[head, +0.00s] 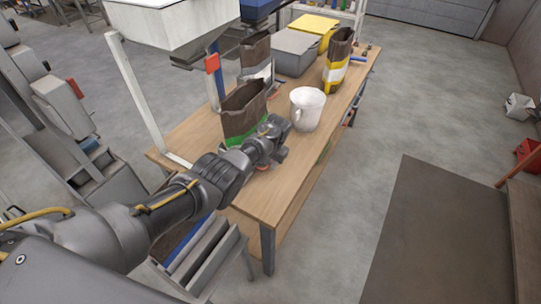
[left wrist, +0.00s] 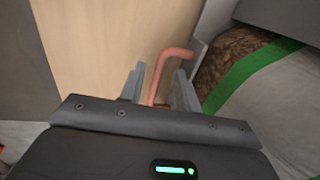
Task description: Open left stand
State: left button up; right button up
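My left gripper (head: 271,146) is over the table's near edge, beside a brown bag (head: 243,112) with a green band. In the left wrist view the two fingers of this gripper (left wrist: 160,78) are apart. A bent red lever (left wrist: 174,54) shows between them, with gaps on both sides, and its top bends right towards a grey metal part (left wrist: 207,42). The lower end of the lever is hidden by the gripper body. My right gripper is not in view.
A white jug (head: 307,108) stands right of the gripper on the wooden table (head: 285,177). A yellow-banded bag (head: 336,64), a grey bin (head: 294,52) and a yellow bin (head: 316,29) stand farther back. A white hopper (head: 176,22) hangs at upper left.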

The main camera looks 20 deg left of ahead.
pick_arm(q)
notch_tip(320, 180, up, 10)
jog(key=d, duration=0.2)
jog(key=shift+s+p, duration=0.2)
jog(key=shift+p, duration=0.1)
jog(key=shift+f, duration=0.1)
